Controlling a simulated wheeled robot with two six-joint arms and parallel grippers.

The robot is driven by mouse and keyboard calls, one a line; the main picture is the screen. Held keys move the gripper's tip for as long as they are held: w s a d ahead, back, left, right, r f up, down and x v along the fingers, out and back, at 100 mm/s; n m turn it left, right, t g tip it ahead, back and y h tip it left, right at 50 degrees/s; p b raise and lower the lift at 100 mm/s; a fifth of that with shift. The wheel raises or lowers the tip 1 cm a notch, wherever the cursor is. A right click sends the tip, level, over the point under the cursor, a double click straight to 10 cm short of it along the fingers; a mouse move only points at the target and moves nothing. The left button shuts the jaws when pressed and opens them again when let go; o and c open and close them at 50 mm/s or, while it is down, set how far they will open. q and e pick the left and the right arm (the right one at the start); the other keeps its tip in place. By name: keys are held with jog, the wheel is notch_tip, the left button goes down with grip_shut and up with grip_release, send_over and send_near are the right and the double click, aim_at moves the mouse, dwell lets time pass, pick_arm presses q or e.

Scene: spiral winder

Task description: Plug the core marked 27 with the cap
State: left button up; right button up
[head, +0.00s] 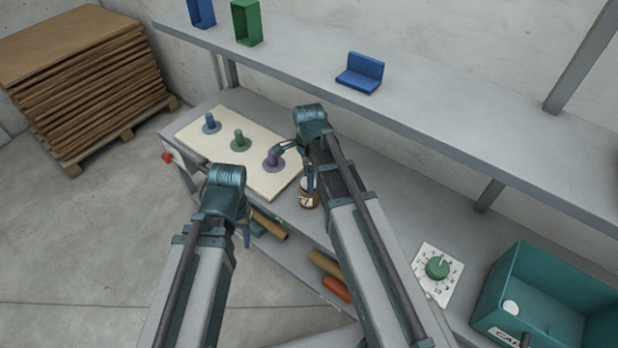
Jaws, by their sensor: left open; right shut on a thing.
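A brown core (308,200) with a pale top end and a white label shows beside the board; its mark is too small to read surely. My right gripper (310,182) is shut on this core at its upper end, close to the shelf's front edge. My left gripper (246,236) is open and empty, in front of the shelf; its fingers are mostly hidden by its wrist. A round white cap (511,307) lies in the teal bin (545,262) at the lower right, whose label starts with "CA".
A cream board (212,151) carries blue (211,124), green (239,139) and purple (272,160) pegs. A green dial (437,267) sits on a white plate. Rolls (325,263) lie on a lower shelf. An upper shelf (440,125) overhangs behind. A cardboard stack (85,75) stands left.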

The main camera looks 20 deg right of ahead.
jog(key=o, duration=1.4)
jog(key=shift+c, duration=0.2)
notch_tip(320, 180, up, 12)
jog(key=p, duration=1.2)
jog(key=s+a+f+n+b, duration=0.1)
jog(key=s+a+n, duration=0.4)
jog(key=n, duration=0.6)
jog(key=s+a+f+n+h+b, duration=0.1)
jog(key=s+a+f+n+b, duration=0.1)
jog(key=s+a+n, duration=0.3)
jog(key=s+n, duration=0.4)
jog(key=n, duration=0.3)
jog(key=shift+s+a+f+b, duration=0.15)
jog(key=shift+a+f+b, duration=0.1)
jog(key=shift+f+b, duration=0.1)
